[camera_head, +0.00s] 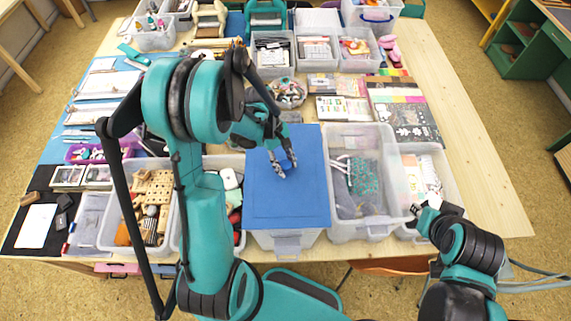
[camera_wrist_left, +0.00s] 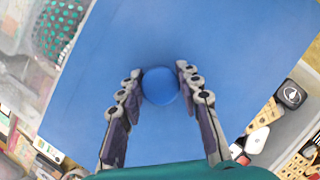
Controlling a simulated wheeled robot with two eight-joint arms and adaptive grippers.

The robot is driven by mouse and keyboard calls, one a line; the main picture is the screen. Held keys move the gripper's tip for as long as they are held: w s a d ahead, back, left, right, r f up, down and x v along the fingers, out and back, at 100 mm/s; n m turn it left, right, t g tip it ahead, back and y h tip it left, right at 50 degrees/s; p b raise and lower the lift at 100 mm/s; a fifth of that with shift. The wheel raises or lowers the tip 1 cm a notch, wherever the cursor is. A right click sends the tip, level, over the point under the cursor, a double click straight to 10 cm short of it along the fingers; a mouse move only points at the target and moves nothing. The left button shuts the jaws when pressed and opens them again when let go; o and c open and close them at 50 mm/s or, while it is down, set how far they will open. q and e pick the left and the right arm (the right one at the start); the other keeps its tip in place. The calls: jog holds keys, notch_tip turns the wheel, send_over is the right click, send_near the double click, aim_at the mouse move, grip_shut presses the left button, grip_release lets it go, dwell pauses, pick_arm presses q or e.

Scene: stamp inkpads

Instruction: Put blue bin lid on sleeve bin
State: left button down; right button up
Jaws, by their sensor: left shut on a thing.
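The blue bin lid (camera_head: 285,205) is a flat rectangle and lies over a clear plastic bin (camera_head: 287,240) near the table's front edge. I cannot tell whether it is fully seated or held just above the rim. The lid (camera_wrist_left: 110,60) fills most of the left wrist view. Its round blue knob (camera_wrist_left: 160,86) sits between the fingertips of my left gripper (camera_wrist_left: 160,80). My left gripper (camera_head: 282,168) is shut on this knob, reaching down from above. The bin's inside is hidden by the lid. My right gripper (camera_head: 416,209) is at the right, over the front-right bin.
A clear bin with green and dark items (camera_head: 360,205) stands right of the lid. A bin of wooden blocks (camera_head: 150,205) stands to the left. Several smaller bins line the back. Bare tabletop (camera_head: 470,160) shows at the right.

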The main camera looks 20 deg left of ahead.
pick_arm(q)
jog(key=shift+f+b, duration=0.6)
jog(key=shift+b, duration=0.35)
dwell(0.9)
dwell(0.3)
jog(key=c, duration=1)
grip_release()
jog(key=shift+r, duration=0.1)
jog(key=shift+r+p, duration=2.65)
jog(key=shift+r, duration=1.3)
